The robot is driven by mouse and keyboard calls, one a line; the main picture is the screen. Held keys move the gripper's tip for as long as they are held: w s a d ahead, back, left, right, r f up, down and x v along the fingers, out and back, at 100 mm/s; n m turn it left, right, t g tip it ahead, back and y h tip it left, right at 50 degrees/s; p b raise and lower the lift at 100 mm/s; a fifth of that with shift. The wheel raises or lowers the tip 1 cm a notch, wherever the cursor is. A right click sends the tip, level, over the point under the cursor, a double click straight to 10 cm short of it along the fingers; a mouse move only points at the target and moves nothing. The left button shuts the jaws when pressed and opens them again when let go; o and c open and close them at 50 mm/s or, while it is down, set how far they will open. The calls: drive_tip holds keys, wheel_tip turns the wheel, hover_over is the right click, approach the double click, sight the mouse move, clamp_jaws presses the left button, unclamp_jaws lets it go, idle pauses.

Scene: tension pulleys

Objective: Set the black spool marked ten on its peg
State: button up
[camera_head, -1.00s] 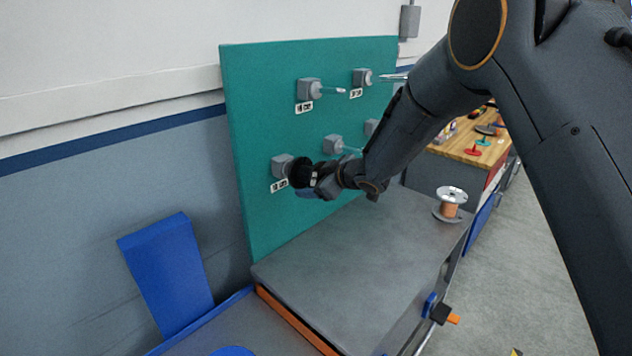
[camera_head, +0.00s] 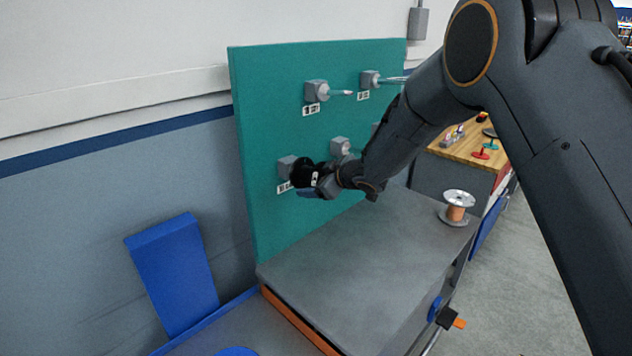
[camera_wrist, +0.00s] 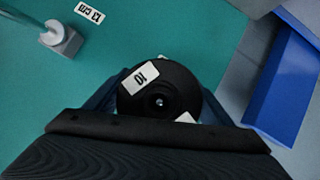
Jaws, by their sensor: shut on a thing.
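The black spool (camera_head: 302,173) is held by my gripper (camera_head: 316,183) in front of the lower left peg block (camera_head: 287,166) on the green board. In the wrist view, the spool (camera_wrist: 178,82) faces the camera with a white label reading 10. My gripper (camera_wrist: 160,100) has a finger on each side of it. A small bright spot shows at the spool's hub centre; I cannot tell if it is the peg tip. The lower left peg itself is hidden by the spool. The label under that block is partly covered.
The green board (camera_head: 265,120) carries other pegs, including an upper left one (camera_head: 340,93) and a lower right one (camera_head: 340,147). A blue panel (camera_head: 172,275) leans at left.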

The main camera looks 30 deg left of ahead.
sight(320, 177)
drive_tip(key=shift+w+a, duration=0.1)
drive_tip(key=shift+a, duration=0.2)
idle(0.5)
drive_tip(key=shift+w+a+f, duration=0.15)
drive_tip(key=shift+w+a, duration=0.05)
drive_tip(key=shift+a, duration=0.5)
idle(0.3)
drive_tip(key=o, duration=1.2)
drive_tip(key=shift+b+v, duration=1.2)
drive_tip(key=shift+v, duration=2.7)
